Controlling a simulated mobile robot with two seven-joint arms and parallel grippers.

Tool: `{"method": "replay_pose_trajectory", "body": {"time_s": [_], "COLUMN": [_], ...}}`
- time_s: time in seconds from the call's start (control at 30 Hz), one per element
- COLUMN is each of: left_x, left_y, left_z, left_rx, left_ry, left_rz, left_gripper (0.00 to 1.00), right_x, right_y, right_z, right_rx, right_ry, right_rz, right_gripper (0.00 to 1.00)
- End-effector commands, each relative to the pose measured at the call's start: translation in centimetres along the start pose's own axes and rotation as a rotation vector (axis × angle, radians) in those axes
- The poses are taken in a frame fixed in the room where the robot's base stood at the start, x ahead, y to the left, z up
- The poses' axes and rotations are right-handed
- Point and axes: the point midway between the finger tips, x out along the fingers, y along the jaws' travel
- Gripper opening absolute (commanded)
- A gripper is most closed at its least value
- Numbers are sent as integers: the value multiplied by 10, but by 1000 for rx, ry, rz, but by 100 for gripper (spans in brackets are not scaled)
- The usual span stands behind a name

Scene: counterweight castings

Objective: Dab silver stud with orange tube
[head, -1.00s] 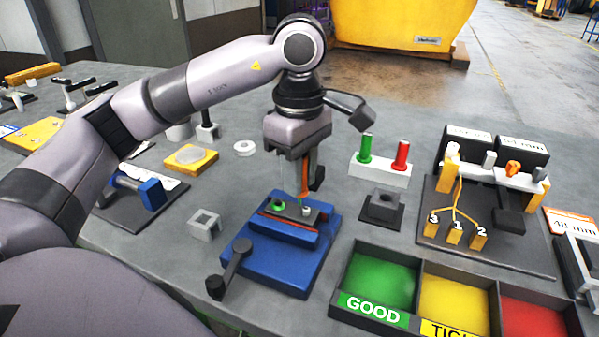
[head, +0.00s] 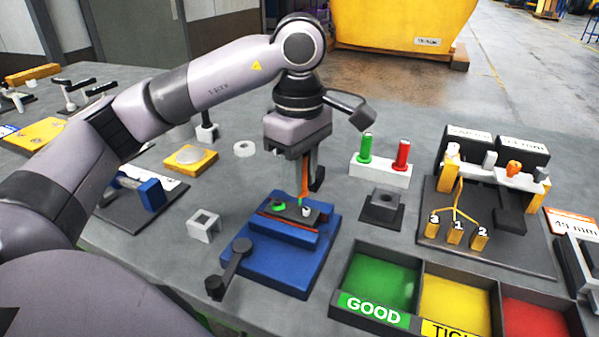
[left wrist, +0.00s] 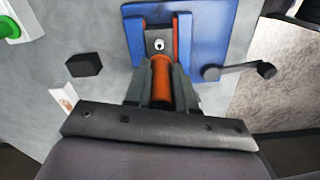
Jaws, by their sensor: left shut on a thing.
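My left gripper (head: 307,172) is shut on an upright orange tube (head: 306,186), its lower end just above a dark plate in the blue vise (head: 262,262). In the left wrist view the orange tube (left wrist: 161,88) is between the fingers of my left gripper (left wrist: 161,80). The silver stud (head: 307,210) stands on the plate, close beside the tube's lower end. It also shows in the left wrist view (left wrist: 159,44), just beyond the tube. I cannot tell whether tube and stud touch. A green stud (head: 279,205) sits at the plate's left. My right gripper is not in view.
A white rack (head: 380,172) holds a green tube (head: 366,148) and a red tube (head: 402,154). The vise handle (head: 232,265) sticks out at front left. A sorting tray (head: 350,317) with coloured bins is at front right. A grey square block (head: 204,225) lies left of the vise.

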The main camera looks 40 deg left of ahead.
Motion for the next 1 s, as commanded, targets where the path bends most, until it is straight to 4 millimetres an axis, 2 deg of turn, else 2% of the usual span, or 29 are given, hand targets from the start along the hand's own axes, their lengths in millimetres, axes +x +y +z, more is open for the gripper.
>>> {"method": "replay_pose_trajectory", "body": {"time_s": [1.0], "left_x": [7], "left_y": [0], "left_z": [0], "left_rx": [0], "left_ry": [0], "left_rz": [0], "left_gripper": [0], "right_x": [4], "right_y": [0], "right_z": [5], "right_rx": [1], "right_ry": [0], "right_rz": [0], "right_gripper": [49]}}
